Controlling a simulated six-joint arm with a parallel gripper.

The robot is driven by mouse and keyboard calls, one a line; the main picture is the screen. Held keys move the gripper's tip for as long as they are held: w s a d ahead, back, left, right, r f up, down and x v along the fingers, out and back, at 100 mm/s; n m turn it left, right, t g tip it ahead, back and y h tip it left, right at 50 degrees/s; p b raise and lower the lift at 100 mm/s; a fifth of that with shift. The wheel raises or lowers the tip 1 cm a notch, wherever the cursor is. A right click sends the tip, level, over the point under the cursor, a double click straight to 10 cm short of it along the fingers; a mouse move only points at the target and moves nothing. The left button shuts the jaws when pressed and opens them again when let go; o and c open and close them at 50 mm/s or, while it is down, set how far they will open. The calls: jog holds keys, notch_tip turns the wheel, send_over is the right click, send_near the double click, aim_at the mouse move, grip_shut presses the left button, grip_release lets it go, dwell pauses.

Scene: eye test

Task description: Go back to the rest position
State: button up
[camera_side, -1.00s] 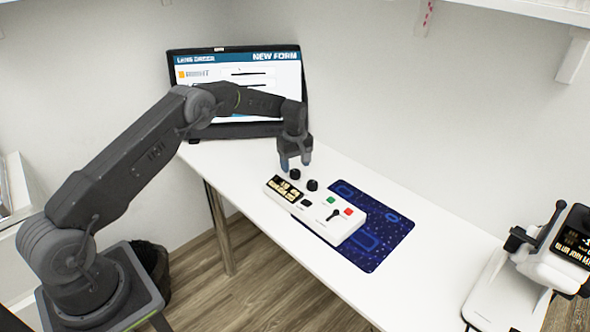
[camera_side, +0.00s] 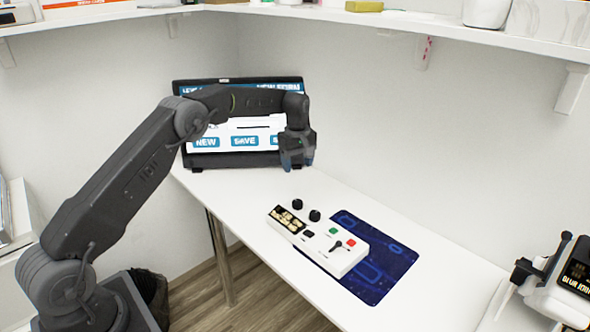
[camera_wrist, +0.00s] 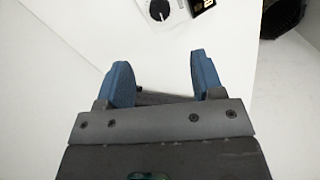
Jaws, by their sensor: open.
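My gripper (camera_side: 297,166) hangs in the air in the side view, above the back of the white table (camera_side: 265,190) and in front of the monitor. Its two blue fingers are apart, with nothing between them, as the wrist view (camera_wrist: 160,66) also shows. The white control box (camera_side: 345,258) lies on the table below and in front of my gripper, apart from it. It has a black and gold panel, a lever, and green and red buttons. Two black knobs (camera_side: 315,215) are at its back edge. One knob (camera_wrist: 158,9) shows at the wrist view's top edge.
The monitor (camera_side: 235,142) stands close behind my arm, which hides part of its screen. A dark blue mat (camera_side: 385,277) lies under the box. A white device (camera_side: 550,300) stands at the right. A shelf (camera_side: 420,25) runs along the walls. The table's front is clear.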

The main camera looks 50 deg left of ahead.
jog(key=s+d+r+m+t, duration=0.1)
jog(key=s+d+r+m, duration=0.25)
jog(key=s+r, duration=0.5)
jog(key=s+d+r+m+t, duration=0.25)
jog(key=s+d+r, duration=0.35)
jog(key=r, duration=0.4)
jog(key=s+d+f+m+t, duration=0.1)
jog(key=s+m, duration=0.3)
jog(key=s, duration=0.8)
jog(key=s+d+f+m+t, duration=0.1)
jog(key=s+d+m, duration=0.3)
jog(key=s, duration=0.8)
jog(key=shift+s+m, duration=0.4)
jog(key=shift+w, duration=0.1)
dwell(0.8)
